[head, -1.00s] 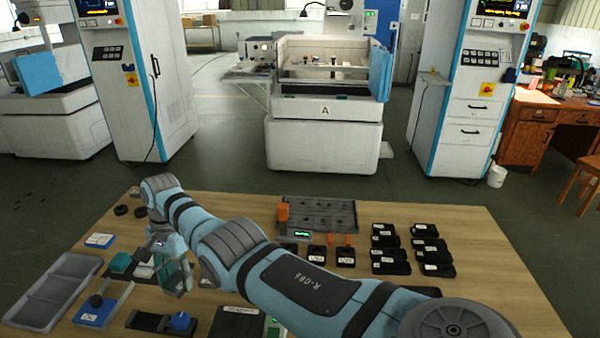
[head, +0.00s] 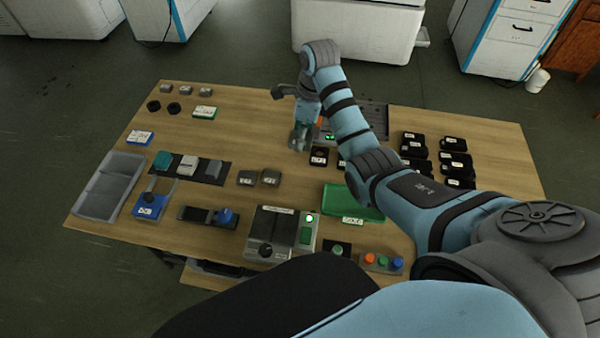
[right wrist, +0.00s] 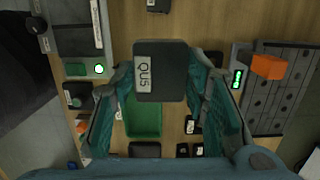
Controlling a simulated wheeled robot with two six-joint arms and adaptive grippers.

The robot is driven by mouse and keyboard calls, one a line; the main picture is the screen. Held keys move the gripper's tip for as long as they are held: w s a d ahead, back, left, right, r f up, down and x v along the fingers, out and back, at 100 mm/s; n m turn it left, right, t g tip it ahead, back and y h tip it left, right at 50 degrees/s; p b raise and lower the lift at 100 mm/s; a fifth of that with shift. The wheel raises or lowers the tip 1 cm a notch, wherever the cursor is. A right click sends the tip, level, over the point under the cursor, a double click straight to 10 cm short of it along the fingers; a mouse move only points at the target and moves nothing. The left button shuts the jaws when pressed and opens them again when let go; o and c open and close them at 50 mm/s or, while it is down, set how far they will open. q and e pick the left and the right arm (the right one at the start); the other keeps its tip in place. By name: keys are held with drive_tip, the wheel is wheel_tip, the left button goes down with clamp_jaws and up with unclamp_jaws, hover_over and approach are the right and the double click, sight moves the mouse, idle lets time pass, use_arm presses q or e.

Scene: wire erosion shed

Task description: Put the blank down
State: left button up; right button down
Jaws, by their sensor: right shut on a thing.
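The blank is a dark grey block with a white label reading QU5 (right wrist: 160,72). In the right wrist view it sits between the teal fingers of my right gripper (right wrist: 162,85), which is shut on it. In the head view my right gripper (head: 299,138) points down over the far middle of the table, left of a small green display. I cannot make out the blank there, nor whether it touches anything below. My left gripper is not in view.
A green tray (head: 345,201) lies nearer on the table, with several black blocks (head: 453,162) at the right. A grey tray (head: 376,118) is behind my right arm. Bare wood (head: 240,140) lies left of the gripper.

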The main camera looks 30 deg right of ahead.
sight(299, 183)
use_arm(q)
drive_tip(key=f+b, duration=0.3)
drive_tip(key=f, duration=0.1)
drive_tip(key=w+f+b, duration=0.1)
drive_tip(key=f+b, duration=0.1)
drive_tip(key=shift+b, duration=0.3)
use_arm(e)
drive_tip(key=f, duration=1.9)
drive_tip(key=shift+w+f, duration=0.25)
drive_tip(key=shift+a+f, duration=0.1)
drive_tip(key=shift+f, duration=0.05)
drive_tip(key=c, duration=0.9)
unclamp_jaws()
drive_tip(key=shift+c, duration=0.2)
use_arm(q)
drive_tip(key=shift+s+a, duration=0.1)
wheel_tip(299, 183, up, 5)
drive_tip(key=p, duration=0.4)
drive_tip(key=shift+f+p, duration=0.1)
drive_tip(key=shift+p, duration=0.2)
use_arm(e)
wheel_tip(299, 183, up, 12)
drive_tip(key=s+d, duration=0.1)
drive_tip(key=shift+d, duration=0.25)
